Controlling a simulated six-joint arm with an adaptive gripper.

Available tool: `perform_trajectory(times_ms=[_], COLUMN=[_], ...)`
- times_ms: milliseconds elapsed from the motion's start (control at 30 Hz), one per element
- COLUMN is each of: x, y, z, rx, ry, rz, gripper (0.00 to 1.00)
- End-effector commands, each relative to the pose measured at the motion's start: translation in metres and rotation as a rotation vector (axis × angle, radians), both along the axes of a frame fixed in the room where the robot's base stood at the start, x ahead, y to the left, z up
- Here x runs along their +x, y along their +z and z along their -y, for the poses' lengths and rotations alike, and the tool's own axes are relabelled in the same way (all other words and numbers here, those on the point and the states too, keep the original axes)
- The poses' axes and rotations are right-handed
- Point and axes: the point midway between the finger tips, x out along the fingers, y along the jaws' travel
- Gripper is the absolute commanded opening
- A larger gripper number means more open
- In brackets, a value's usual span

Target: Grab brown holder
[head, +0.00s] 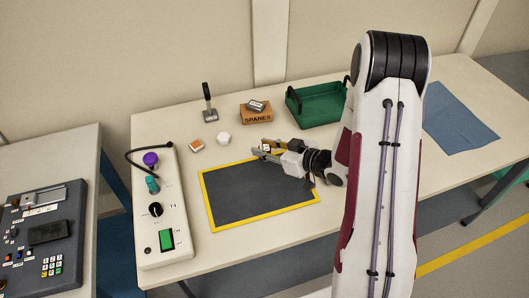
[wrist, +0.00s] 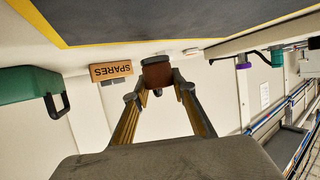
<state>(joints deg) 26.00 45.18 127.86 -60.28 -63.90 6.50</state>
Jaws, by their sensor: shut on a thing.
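The brown holder (wrist: 156,72) shows in the wrist view as a small brown block between my fingertips, with a dark part at its lower end. My gripper (wrist: 157,88) is shut on it, one yellowish finger on each side. In the head view my gripper (head: 263,152) reaches in from the right, over the back edge of the yellow-bordered dark mat (head: 250,205). The holder is too small and too covered by the fingers there to make out clearly. I cannot tell how high it is above the table.
The SPARES box (head: 256,114) with a small item on it and a green tray (head: 315,107) stand behind. An orange-and-white block (head: 197,146), white piece (head: 223,138) and grey stand (head: 209,105) are left of them. A control panel (head: 158,215) lies left. The mat is bare.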

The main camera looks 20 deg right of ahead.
Motion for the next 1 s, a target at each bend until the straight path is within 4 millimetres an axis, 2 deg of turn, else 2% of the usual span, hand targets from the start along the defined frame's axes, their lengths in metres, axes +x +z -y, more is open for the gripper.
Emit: perform_trajectory(times_ms=[300,500,700,1000], x=[0.0,0.0,0.0,0.0], y=[0.038,0.056,0.066,0.068], z=[0.0,0.0,0.0,0.0], rx=[-0.001,-0.001,0.0,0.0], ry=[0.001,0.001,0.001,0.001], rz=[0.003,0.002,0.001,0.0], gripper=[0.03,0.03,0.03,0.03])
